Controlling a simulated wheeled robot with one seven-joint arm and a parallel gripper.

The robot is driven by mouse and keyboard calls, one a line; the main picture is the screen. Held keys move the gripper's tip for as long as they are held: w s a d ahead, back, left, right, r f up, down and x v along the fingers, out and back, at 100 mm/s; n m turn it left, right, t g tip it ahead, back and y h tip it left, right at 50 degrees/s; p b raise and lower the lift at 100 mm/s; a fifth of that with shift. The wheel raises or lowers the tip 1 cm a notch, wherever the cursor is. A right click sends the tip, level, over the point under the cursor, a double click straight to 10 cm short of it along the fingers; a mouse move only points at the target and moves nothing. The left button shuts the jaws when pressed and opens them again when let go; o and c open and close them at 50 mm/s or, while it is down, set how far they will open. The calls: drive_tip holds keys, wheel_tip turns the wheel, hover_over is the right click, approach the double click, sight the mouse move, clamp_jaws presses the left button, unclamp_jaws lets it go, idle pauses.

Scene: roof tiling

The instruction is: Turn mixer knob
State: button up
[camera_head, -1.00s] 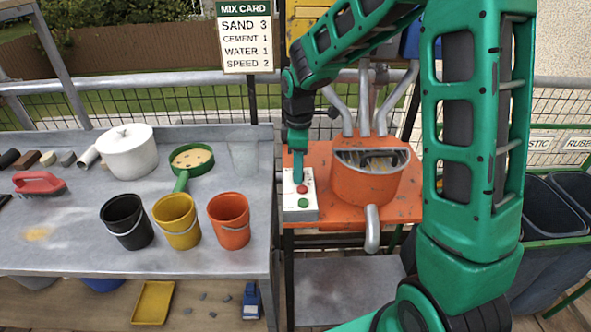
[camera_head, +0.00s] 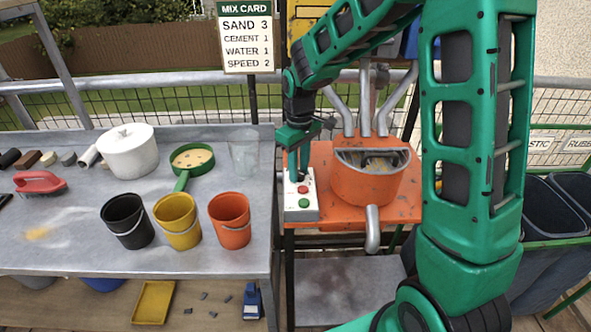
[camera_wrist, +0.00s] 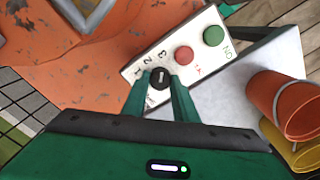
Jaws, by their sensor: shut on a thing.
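The mixer's white control panel (camera_head: 303,213) is at the left of the orange mixer stand. It carries a red button, a green button and a small black mixer knob (camera_wrist: 160,79) beside the numbers 1, 2 and 3. My gripper (camera_wrist: 161,80) is shut on the knob, one green finger on each side. The knob's light mark runs roughly up and down in the wrist view; I cannot tell which number it points at. In the head view my gripper (camera_head: 298,178) reaches down to the panel's far end and hides the knob.
The orange mixer drum (camera_head: 366,184) stands just right of the panel. A mix card (camera_head: 247,38) reads speed 2. On the grey bench to the left are the orange bucket (camera_head: 230,222), yellow bucket (camera_head: 176,222), black bucket (camera_head: 126,222) and a clear container (camera_head: 244,158).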

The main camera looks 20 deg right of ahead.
drive_tip(key=shift+w+d+r, duration=0.15)
drive_tip(key=shift+w, duration=0.1)
drive_tip(key=o, duration=0.7)
drive_tip(key=shift+o, duration=0.4)
drive_tip(key=shift+s, duration=0.1)
wheel_tip(320, 180, up, 11)
drive_tip(key=shift+f, duration=0.2)
